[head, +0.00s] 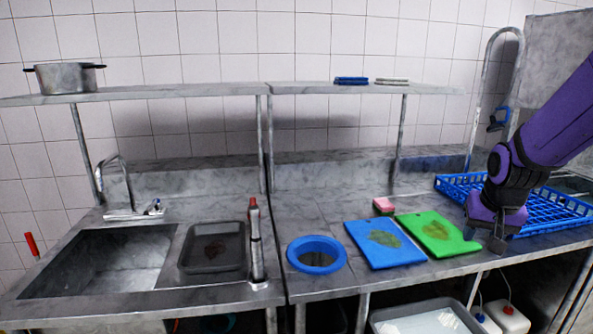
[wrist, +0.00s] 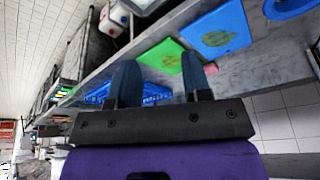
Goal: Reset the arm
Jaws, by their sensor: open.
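My gripper (head: 492,238) is at the right of the counter, at the front left corner of the blue rack, just right of the green board. My purple arm comes down to it from the upper right. In the wrist view my gripper (wrist: 158,80) shows two dark fingers spread apart with nothing between them. The fingertips are partly hidden in the head view.
A blue board (head: 384,250) and a green board (head: 462,246), both stained, lie near a pink sponge (head: 384,205). The blue rack (head: 552,222) sits right. A blue-rimmed hole (head: 292,256), grey tray (head: 190,262) and sink (head: 50,282) lie left. A shelf (head: 200,92) runs above.

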